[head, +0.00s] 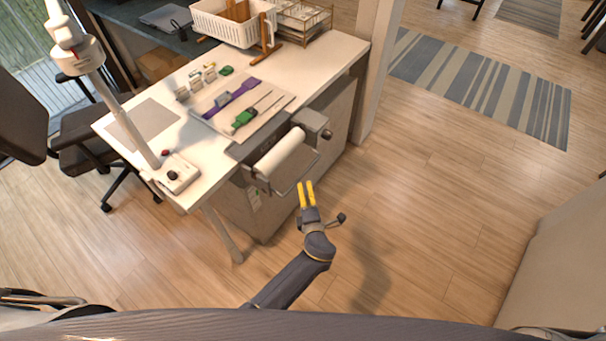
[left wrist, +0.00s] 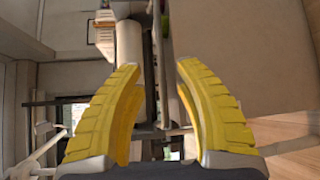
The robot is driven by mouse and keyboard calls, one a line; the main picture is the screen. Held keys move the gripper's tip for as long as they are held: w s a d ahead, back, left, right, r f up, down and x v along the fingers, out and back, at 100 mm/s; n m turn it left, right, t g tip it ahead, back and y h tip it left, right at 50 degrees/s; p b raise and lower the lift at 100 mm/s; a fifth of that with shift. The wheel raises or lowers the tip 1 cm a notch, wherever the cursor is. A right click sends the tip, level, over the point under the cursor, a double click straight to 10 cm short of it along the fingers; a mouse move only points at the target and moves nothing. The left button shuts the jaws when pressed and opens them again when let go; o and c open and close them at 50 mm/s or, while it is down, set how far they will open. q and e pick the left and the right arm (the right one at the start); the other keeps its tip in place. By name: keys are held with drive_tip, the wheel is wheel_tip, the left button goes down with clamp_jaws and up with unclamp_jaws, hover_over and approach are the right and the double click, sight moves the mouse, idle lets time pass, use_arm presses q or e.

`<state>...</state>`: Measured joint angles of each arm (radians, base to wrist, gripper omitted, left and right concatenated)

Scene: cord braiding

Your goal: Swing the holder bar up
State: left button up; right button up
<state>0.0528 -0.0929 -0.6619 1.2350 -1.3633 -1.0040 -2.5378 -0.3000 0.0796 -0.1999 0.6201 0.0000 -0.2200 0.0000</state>
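A white roll (head: 280,154) is mounted at the front edge of the desk, with a grey end bracket (head: 312,121) and a dark knob at its right end. A grey flat piece (head: 294,172) hangs just below the roll. I cannot tell for sure which part is the holder bar. My left gripper (head: 305,184) has yellow fingers, open and empty, just in front of and below the roll. In the left wrist view the open fingers (left wrist: 157,66) point toward the white roll (left wrist: 130,45) and thin dark rods beside it. My right gripper is not in view.
The white desk (head: 335,58) holds a tray (head: 206,117) with a purple strap and green-handled tool, a white basket (head: 222,25) and a white lamp (head: 175,176). A dark chair (head: 88,150) stands at left. The wooden floor right of the gripper is clear.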

sight(303, 173)
use_arm(q)
drive_tip(key=x, duration=0.8)
drive_tip(key=shift+w, duration=0.2)
drive_tip(key=shift+o, duration=0.2)
clamp_jaws()
drive_tip(key=shift+a, duration=0.1)
